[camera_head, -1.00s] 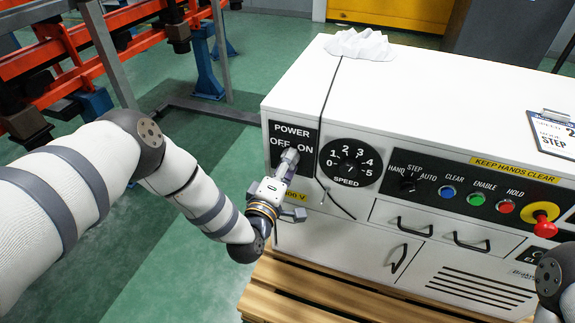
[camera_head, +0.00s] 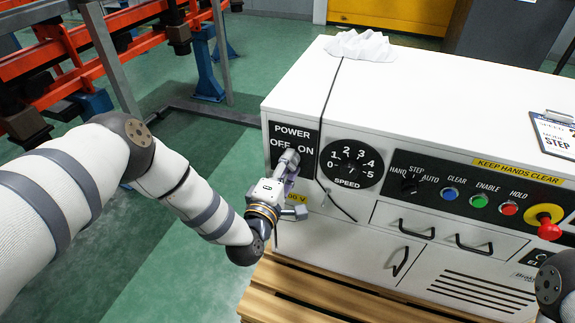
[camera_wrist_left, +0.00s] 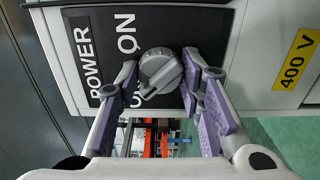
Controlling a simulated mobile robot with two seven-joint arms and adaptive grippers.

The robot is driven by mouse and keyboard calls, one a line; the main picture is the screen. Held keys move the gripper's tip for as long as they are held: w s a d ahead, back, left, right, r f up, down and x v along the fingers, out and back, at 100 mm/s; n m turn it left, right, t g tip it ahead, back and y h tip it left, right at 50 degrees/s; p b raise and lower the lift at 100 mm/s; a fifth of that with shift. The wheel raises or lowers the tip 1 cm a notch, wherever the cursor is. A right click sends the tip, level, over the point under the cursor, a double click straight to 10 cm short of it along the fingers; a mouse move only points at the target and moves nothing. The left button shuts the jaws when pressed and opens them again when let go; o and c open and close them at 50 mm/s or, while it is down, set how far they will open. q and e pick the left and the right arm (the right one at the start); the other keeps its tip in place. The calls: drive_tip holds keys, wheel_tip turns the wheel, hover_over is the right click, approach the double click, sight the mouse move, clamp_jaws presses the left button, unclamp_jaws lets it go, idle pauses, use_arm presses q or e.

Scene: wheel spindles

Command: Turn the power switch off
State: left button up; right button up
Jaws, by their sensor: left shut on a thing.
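The power switch is a grey round knob with a raised handle, on the black POWER panel (camera_head: 279,154) at the left end of the white machine. It shows clearly in the left wrist view (camera_wrist_left: 159,72). Its handle slants down-left there, toward the side of the mostly hidden OFF word and away from ON. My left gripper (camera_head: 289,166) is at the panel, its purple-padded fingers on either side of the knob in the left wrist view (camera_wrist_left: 160,88), shut on it. My right gripper is out of view; only part of my right arm shows at bottom right.
A black cable (camera_head: 325,125) hangs down the front just right of the panel. The speed dial (camera_head: 350,163), mode selector, coloured buttons and a red emergency stop (camera_head: 549,229) lie farther right. The machine stands on a wooden pallet (camera_head: 270,290). Open green floor lies left.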

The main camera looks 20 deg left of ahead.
use_arm(q)
drive_tip(key=o, duration=1.2)
drive_tip(key=shift+c, duration=0.2)
drive_tip(key=shift+s, duration=0.15)
drive_tip(key=s, duration=1.2)
drive_tip(key=shift+a, duration=0.15)
drive_tip(key=shift+w, duration=0.1)
